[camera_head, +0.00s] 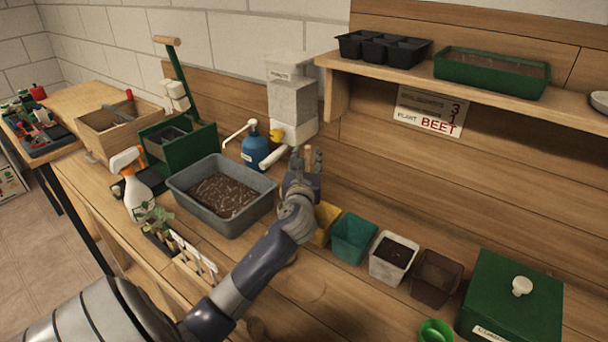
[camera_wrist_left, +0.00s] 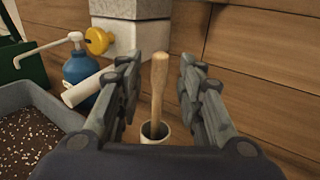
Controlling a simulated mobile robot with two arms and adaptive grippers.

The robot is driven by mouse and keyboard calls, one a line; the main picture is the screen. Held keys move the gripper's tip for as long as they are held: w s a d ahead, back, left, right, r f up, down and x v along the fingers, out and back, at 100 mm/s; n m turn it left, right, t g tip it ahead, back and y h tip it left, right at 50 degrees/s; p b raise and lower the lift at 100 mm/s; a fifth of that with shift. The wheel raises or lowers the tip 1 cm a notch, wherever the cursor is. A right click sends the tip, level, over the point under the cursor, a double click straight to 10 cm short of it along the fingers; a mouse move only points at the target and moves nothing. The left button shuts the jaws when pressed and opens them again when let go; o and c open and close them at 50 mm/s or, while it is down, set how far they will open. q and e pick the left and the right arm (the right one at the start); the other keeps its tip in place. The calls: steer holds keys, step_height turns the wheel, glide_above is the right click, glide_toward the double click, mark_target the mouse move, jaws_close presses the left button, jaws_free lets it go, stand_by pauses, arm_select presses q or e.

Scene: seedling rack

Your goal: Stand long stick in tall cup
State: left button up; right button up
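A long light-wood stick (camera_wrist_left: 159,85) with a rounded top stands nearly upright in a narrow pale cup (camera_wrist_left: 155,132) in the left wrist view. The cup's lower part is hidden by my gripper. My left gripper (camera_wrist_left: 160,70) is open, with one finger on each side of the stick and a visible gap to both. In the head view my left gripper (camera_head: 306,165) is near the back wall, hiding the cup; the stick's top (camera_head: 308,152) shows between its fingers. My right gripper is not in view.
A grey soil tub (camera_head: 222,215), a blue pump bottle (camera_head: 255,150) and a white dispenser (camera_head: 292,105) stand left of the gripper. A teal pot (camera_head: 353,238), a white pot (camera_head: 391,258) and a green box (camera_head: 510,298) stand right. A shelf (camera_head: 450,85) overhangs the back.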

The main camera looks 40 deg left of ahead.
arm_select(q)
steer(key=v, duration=0.8)
steer(key=shift+b, duration=0.3)
steer(key=shift+s+r, duration=0.15)
